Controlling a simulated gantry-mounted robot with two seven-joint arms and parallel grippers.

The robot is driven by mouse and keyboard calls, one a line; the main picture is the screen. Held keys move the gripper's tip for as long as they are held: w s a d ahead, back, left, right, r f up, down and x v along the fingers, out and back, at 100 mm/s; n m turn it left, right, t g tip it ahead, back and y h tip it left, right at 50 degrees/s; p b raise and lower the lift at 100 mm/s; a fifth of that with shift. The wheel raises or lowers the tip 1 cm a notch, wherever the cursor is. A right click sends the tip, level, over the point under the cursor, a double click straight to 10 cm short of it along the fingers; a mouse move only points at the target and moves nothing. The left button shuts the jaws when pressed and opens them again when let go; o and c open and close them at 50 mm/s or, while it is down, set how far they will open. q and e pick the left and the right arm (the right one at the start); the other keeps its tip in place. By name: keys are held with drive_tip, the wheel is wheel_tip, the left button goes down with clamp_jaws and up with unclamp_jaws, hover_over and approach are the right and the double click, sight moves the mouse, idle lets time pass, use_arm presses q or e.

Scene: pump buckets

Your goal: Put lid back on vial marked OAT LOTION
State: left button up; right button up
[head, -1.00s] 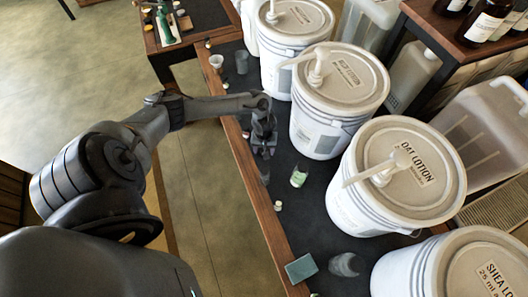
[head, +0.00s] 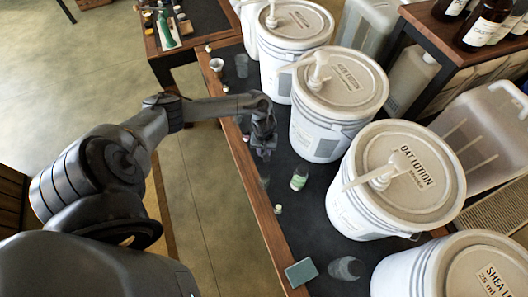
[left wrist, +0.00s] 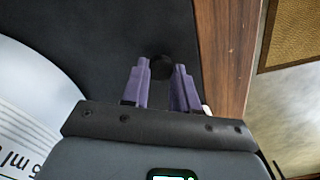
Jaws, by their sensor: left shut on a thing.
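My left gripper (head: 262,153) hangs over the left part of the dark tabletop, pointing down. In the left wrist view its purple fingers (left wrist: 161,72) are closed around a small dark round thing (left wrist: 162,66); I cannot tell for certain whether it is a lid. A glass vial with a pale green label or contents (head: 299,178) stands to the right of the gripper, apart from it; its marking is too small to read. A small pale lid (head: 278,209) lies near the wooden edge. My right gripper is out of view.
The OAT LOTION bucket (head: 385,205) stands right of the vial, with other pump buckets before and behind it. A clear vial (head: 346,268) and a teal block (head: 300,271) are at the near end. A wooden rim (head: 258,195) borders the table's left side.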

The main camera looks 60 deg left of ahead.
use_arm(q)
wheel_tip(320, 180, up, 3)
drive_tip(key=shift+r+p, duration=0.15)
drive_tip(key=shift+p, duration=0.2)
drive_tip(key=w+d+r+p, duration=0.1)
drive_tip(key=d+r+p, duration=0.2)
drive_tip(key=d+r, duration=0.3)
drive_tip(key=shift+d+r+p, duration=0.15)
drive_tip(key=shift+d+p, duration=0.25)
drive_tip(key=shift+d, duration=2.4)
drive_tip(key=shift+w, duration=0.1)
